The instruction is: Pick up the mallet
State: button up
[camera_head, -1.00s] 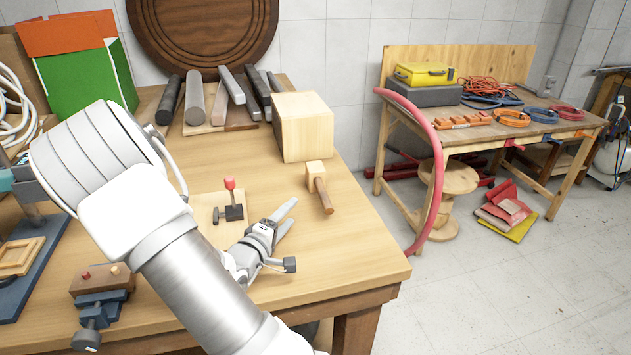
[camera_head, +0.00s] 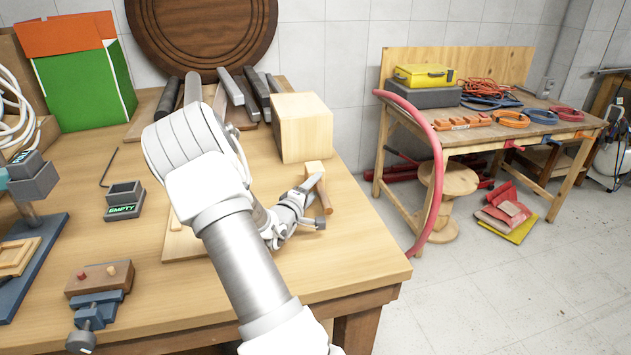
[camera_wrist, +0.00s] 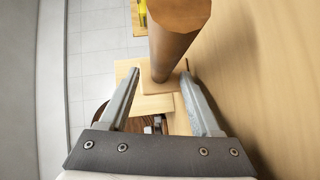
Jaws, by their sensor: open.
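The wooden mallet lies on the workbench near its right edge, with its pale block head (camera_head: 314,168) toward the back and its brown handle (camera_head: 324,196) toward the front. My gripper (camera_head: 313,190) is just left of the handle in the head view and overlaps it partly. In the wrist view, my gripper (camera_wrist: 159,76) is open, with one finger on each side of the picture. The brown handle (camera_wrist: 178,42) rises large between and beyond the fingertips, with the pale head below it. I cannot tell whether a finger touches the mallet.
Dark and grey bars (camera_head: 232,87) lie at the back. A small grey box marked EMPTY (camera_head: 124,200) and a clamp (camera_head: 97,300) are to the left. The bench's front right corner is clear.

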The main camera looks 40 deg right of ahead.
jog(key=shift+w+d+f, duration=0.1)
jog(key=shift+w+d, duration=0.1)
jog(key=shift+d, duration=0.25)
grip_shut()
